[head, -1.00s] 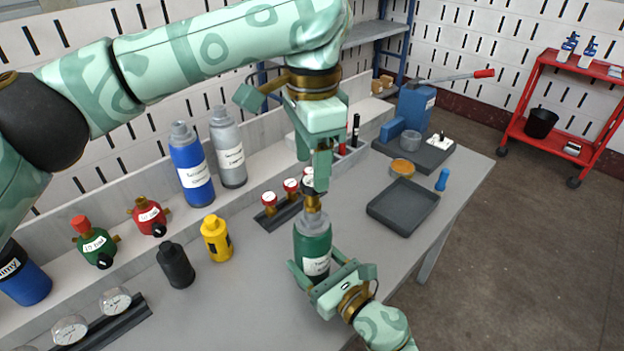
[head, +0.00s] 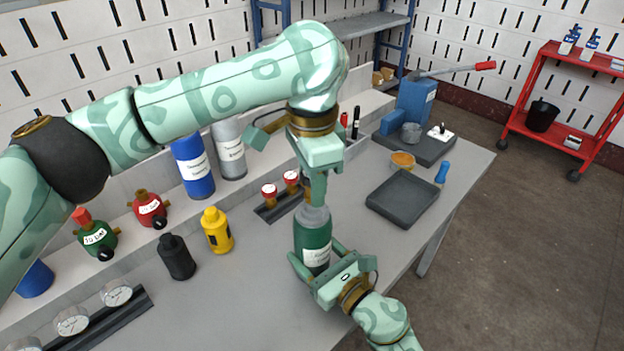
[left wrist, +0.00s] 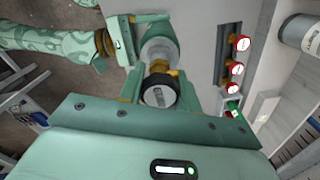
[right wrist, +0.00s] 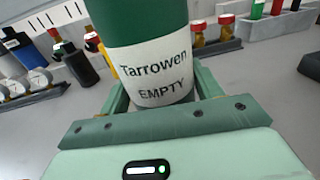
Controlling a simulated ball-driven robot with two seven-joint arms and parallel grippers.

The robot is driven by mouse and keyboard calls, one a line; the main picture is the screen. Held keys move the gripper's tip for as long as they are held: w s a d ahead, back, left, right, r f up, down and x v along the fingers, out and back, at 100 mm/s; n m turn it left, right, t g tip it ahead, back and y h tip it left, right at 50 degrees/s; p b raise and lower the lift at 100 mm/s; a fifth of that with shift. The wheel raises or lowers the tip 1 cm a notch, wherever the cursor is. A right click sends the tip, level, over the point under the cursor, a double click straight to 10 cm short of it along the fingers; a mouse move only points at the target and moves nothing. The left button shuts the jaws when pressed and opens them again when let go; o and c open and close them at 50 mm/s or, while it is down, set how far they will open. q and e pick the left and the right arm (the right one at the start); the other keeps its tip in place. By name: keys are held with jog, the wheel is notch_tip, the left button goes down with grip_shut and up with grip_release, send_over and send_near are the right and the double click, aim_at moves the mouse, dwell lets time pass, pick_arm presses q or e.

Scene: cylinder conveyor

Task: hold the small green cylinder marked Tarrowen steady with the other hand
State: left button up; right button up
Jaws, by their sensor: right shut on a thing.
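The green cylinder marked Tarrowen (head: 312,240) stands upright near the table's front edge. Its white label, reading "Tarrowen EMPTY", shows in the right wrist view (right wrist: 158,78). My right gripper (head: 322,268) is shut on its lower body from the front, one finger on each side. My left gripper (head: 317,200) points down at the cylinder's grey top. In the left wrist view a brass fitting with a round black-rimmed part (left wrist: 160,92) sits between the left fingers, above the cylinder's shoulder. I cannot tell whether these fingers touch it.
A black bottle (head: 177,258) and a yellow one (head: 217,232) stand to the left. An empty dark tray (head: 402,203) lies to the right. Bare table lies left of the cylinder.

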pick_arm(q)
jog(key=c, duration=0.4)
jog(key=o, duration=1.1)
jog(key=shift+r, duration=1.25)
jog(key=m, duration=0.5)
jog(key=shift+m, duration=0.4)
jog(key=shift+m, duration=0.3)
